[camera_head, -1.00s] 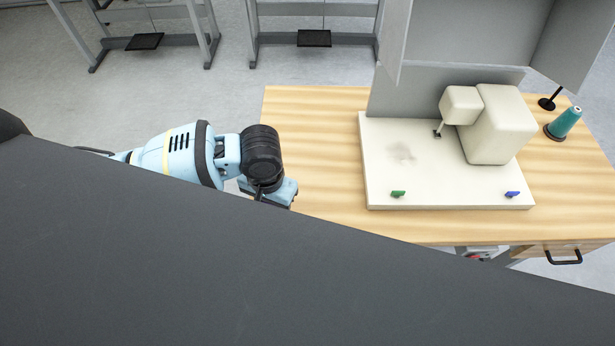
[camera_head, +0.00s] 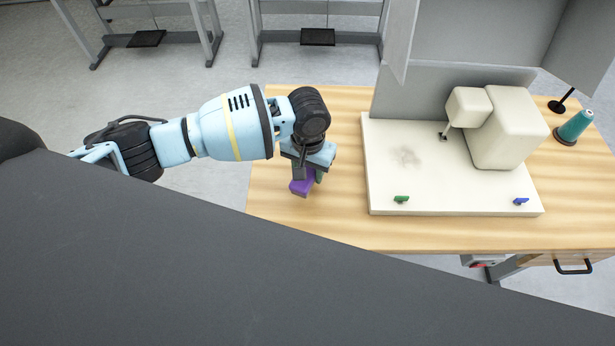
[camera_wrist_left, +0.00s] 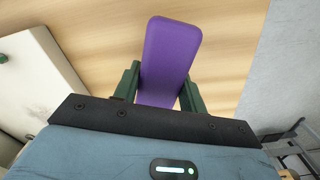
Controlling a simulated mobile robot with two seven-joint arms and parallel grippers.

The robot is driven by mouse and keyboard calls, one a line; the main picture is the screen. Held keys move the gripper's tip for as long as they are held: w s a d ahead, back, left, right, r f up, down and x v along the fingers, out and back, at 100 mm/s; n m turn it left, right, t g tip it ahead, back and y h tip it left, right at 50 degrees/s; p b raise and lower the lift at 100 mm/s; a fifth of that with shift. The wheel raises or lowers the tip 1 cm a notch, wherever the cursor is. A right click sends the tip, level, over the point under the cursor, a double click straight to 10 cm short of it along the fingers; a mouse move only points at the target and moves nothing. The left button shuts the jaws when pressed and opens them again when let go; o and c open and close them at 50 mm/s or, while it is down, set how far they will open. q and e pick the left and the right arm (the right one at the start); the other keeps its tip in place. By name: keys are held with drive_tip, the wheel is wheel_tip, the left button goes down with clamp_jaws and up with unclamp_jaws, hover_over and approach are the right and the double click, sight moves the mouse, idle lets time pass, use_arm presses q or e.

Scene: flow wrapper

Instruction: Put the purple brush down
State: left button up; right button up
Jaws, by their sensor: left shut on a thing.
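The purple brush (camera_head: 301,187) shows in the head view just under my left gripper (camera_head: 307,172), over the left part of the wooden table (camera_head: 340,220). In the left wrist view the brush (camera_wrist_left: 170,55) is a rounded purple block between the two dark green fingers of my left gripper (camera_wrist_left: 160,90). My left gripper is shut on it. I cannot tell whether the brush touches the table top; its underside is hidden. My right gripper is not in view.
A cream machine (camera_head: 508,128) stands on a white base plate (camera_head: 440,203) right of the gripper. A green clip (camera_head: 401,199) and a blue clip (camera_head: 521,201) sit at its front edge. A teal cone (camera_head: 575,125) stands far right. The table around the brush is bare.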

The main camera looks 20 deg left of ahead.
sight(308, 168)
use_arm(q)
wheel_tip(308, 168, down, 4)
drive_tip(key=shift+s+r, duration=0.1)
drive_tip(key=shift+r, duration=0.1)
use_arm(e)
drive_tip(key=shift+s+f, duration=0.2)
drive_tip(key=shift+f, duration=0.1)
use_arm(q)
drive_tip(key=shift+f, duration=0.1)
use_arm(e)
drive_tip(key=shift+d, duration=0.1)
use_arm(q)
drive_tip(key=o, duration=0.9)
wheel_tip(308, 168, up, 11)
drive_tip(key=shift+r+p, duration=0.2)
drive_tip(key=shift+p, duration=0.5)
drive_tip(key=shift+r, duration=0.45)
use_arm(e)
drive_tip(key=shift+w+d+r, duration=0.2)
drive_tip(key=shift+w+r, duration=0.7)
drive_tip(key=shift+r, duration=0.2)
